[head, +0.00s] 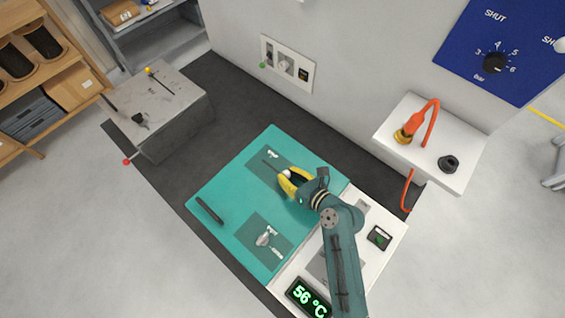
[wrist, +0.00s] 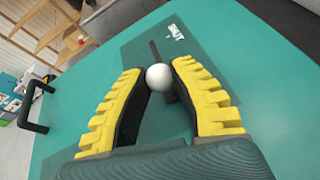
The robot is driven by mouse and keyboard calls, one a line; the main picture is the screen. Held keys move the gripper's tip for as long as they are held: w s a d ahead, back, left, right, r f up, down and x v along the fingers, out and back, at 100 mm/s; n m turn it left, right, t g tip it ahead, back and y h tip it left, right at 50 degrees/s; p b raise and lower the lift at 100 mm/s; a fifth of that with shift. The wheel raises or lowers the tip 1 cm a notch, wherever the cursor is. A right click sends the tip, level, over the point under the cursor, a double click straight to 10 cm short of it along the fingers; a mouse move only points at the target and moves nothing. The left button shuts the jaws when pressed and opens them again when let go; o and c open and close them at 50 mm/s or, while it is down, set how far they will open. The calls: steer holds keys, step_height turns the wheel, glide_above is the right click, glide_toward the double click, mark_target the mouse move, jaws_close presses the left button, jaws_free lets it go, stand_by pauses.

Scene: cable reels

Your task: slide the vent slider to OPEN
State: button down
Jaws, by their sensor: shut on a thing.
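The vent slider shows in the wrist view as a white round knob (wrist: 159,77) on a dark slot (wrist: 154,48) in a darker green plate. The word SHUT (wrist: 176,32) is printed at the far end of the slot. My gripper (wrist: 158,82) has its yellow, black-padded fingers shut on the knob from both sides. The OPEN label is not visible in either view.
A black handle (head: 209,210) stands on the panel's left side. A second plate with a grey-white fitting (head: 264,239) lies lower on the panel. A display reading 56 °C (head: 309,298) is at the front. A grey block (head: 160,110) stands at the left.

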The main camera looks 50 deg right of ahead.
steer(key=c, duration=0.8)
jaws_free()
steer(key=shift+s, duration=0.1)
steer(key=v, duration=1.2)
steer(key=shift+r, duration=0.1)
